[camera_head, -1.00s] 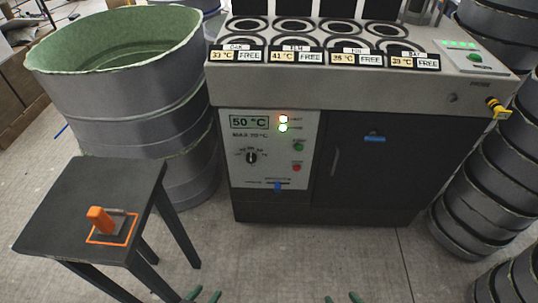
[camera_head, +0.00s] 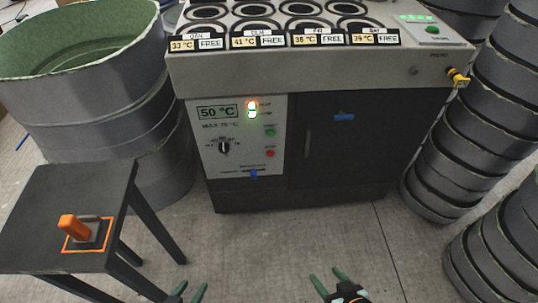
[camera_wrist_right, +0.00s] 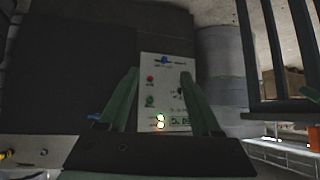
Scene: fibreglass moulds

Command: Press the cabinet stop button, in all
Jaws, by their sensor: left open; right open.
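The cabinet (camera_head: 350,150) stands ahead, with a light control panel (camera_head: 235,143) on its left front. The panel has a "50 °C" display, two lit lamps, a knob, a green button (camera_head: 270,132) and below it the red stop button (camera_head: 270,153). In the right wrist view the panel appears upside down, with the red button (camera_wrist_right: 150,78) between my fingers' lines of sight. My left gripper (camera_head: 187,294) is open and empty at the bottom edge. My right gripper (camera_head: 330,283) is open and empty, low in front of the cabinet, apart from it.
A dark stool (camera_head: 50,195) with an orange-handled device (camera_head: 74,229) stands at the left. A large grey mould (camera_head: 90,90) is behind it. Stacked grey rings (camera_head: 450,140) stand at the right. The floor before the cabinet is clear.

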